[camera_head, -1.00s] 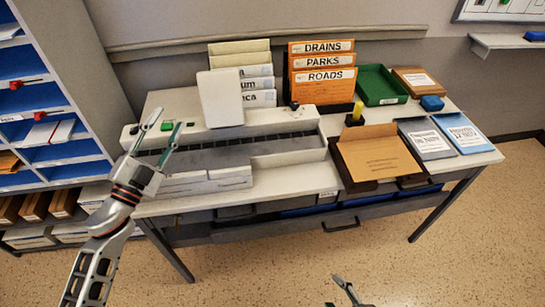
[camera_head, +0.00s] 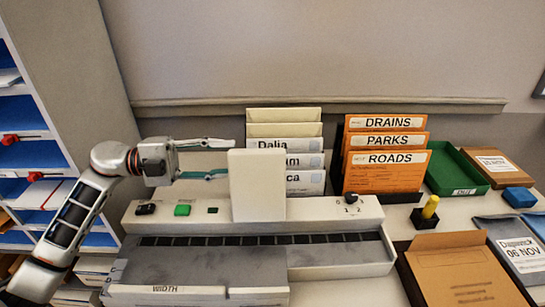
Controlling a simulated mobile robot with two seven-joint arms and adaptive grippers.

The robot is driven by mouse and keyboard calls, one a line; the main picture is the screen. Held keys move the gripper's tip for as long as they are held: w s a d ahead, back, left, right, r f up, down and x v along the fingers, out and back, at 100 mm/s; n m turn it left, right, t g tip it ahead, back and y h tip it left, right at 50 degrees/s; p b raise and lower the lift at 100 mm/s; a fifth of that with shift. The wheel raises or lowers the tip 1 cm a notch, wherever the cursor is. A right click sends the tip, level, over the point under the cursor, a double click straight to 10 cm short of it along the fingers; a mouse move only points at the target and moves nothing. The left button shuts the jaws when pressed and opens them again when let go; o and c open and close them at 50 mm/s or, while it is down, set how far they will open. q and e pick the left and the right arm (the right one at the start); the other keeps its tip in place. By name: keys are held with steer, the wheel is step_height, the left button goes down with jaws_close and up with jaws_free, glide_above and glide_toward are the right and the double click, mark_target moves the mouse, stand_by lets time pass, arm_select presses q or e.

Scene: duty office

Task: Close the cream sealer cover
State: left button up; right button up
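The cream sealer (camera_head: 330,212) stands on the table, a long machine with a dark slotted channel along its front. Its cream cover (camera_head: 257,188) stands upright as a pale slab on the left half of the machine. My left gripper (camera_head: 224,158) reaches in from the left at the height of the cover's upper part. Its two fingers are spread, and their tips are at the cover's left edge; I cannot tell if they touch it. Nothing shows between the fingers. My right gripper is out of the picture.
White envelopes (camera_head: 284,143) and orange folders (camera_head: 384,170) stand behind the sealer. A green tray (camera_head: 455,165), a yellow-handled stamp (camera_head: 429,208) and a brown folder (camera_head: 462,275) are at the right. A green button (camera_head: 182,210) is on the sealer's left end. Blue shelves (camera_head: 35,152) flank the left.

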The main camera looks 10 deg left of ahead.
mark_target(258, 158)
arm_select(q)
steer(key=shift+p+x, duration=0.35)
steer(key=shift+x, duration=3.5)
steer(key=shift+s+f, duration=0.1)
jaws_close()
